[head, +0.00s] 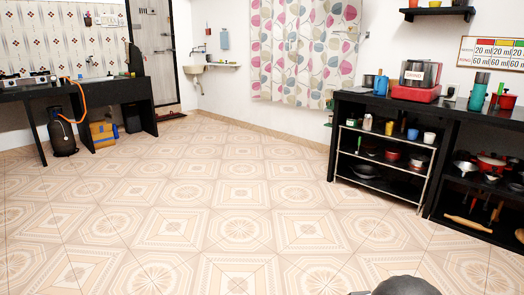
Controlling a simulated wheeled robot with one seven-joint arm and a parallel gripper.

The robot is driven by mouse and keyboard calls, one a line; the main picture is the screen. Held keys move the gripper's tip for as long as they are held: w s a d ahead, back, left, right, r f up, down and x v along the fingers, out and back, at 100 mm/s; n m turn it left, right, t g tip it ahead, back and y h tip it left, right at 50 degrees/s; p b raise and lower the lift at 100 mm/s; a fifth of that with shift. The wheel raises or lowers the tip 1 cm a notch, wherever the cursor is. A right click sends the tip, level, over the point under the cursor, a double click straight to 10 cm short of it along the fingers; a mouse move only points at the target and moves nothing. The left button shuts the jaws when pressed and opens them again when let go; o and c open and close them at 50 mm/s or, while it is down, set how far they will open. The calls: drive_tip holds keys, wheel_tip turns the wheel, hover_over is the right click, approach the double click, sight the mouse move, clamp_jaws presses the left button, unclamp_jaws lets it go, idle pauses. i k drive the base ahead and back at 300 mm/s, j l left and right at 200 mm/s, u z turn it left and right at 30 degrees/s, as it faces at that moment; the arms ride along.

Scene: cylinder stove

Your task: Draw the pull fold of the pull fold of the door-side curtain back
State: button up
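The patterned curtain (305,50), white with pink, grey and olive leaf shapes, hangs on the back wall at top centre. Its upper edge is cut off by the frame. Its left part (268,50), on the side towards the door (153,50), hangs down with soft vertical folds. I cannot pick out a single pull fold at this distance. The curtain covers what is behind it. My gripper is not in view; only a dark rounded part of my own body shows at the bottom edge, far from the curtain.
The tiled floor (190,190) is clear up to the curtain wall. A black shelf unit (338,140) with pots and cups stands at right, near the curtain's right side. A washbasin (193,70) is left of the curtain. A black counter (100,88) with a stove stands at left.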

sight(290, 25)
drive_tip(key=i, duration=6.2)
